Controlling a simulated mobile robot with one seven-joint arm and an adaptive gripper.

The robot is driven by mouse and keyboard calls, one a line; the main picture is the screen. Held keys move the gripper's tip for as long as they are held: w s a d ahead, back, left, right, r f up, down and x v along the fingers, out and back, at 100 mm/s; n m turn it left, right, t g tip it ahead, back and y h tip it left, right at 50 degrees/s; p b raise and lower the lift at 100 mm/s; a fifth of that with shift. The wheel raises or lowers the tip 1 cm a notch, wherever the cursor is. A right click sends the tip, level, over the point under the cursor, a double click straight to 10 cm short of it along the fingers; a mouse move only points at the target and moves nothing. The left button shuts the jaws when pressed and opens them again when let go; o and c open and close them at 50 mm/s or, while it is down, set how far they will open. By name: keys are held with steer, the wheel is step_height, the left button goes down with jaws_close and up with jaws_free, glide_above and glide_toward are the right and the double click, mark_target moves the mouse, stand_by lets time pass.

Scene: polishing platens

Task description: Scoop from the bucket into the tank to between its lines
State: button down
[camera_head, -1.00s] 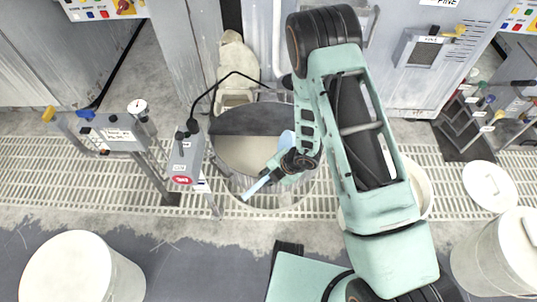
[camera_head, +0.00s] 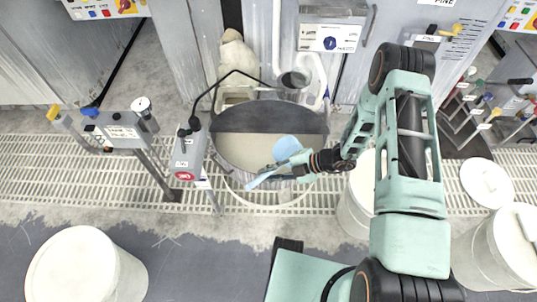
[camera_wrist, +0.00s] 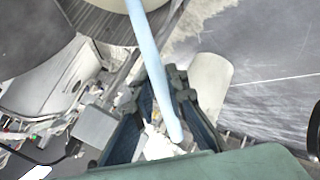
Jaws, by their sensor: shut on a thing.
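My gripper (camera_head: 293,168) is shut on the handle of a light blue scoop (camera_head: 288,147). The scoop's round bowl shows over the front right part of the tank (camera_head: 265,118), and its handle end points down and left. In the wrist view the blue handle (camera_wrist: 150,60) runs up from between my fingers (camera_wrist: 165,108). The tank is a round grey vessel with pale liquid inside. Its lines cannot be made out. The bucket (camera_head: 349,212), white and open, stands right of the tank, partly hidden behind my arm. What the scoop's bowl holds cannot be told.
A grey control box on a post (camera_head: 187,155) stands left of the tank, with a black cable arching over it. A gauge stand (camera_head: 118,133) is farther left. White drums stand at front left (camera_head: 82,265) and right (camera_head: 500,245). A lid (camera_head: 486,183) lies at right.

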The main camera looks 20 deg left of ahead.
steer(key=shift+w+d+f+y+b, duration=0.1)
steer(key=shift+w+d+y+b, duration=0.3)
steer(key=shift+b, duration=0.05)
steer(key=w+d+r+y, duration=0.1)
steer(key=d+r+y, duration=0.1)
steer(key=r, duration=0.4)
steer(key=w+d+r+y+p, duration=0.1)
steer(key=w+d+r+y, duration=0.1)
steer(key=r, duration=0.5)
steer(key=w+d+r+m+y, duration=0.1)
steer(key=w+d+r+y, duration=0.1)
steer(key=d+r, duration=0.2)
step_height(320, 180, up, 2)
steer(key=shift+d+r+g+p, duration=0.2)
steer(key=shift+d+g+p, duration=0.05)
steer(key=shift+g+p, duration=0.15)
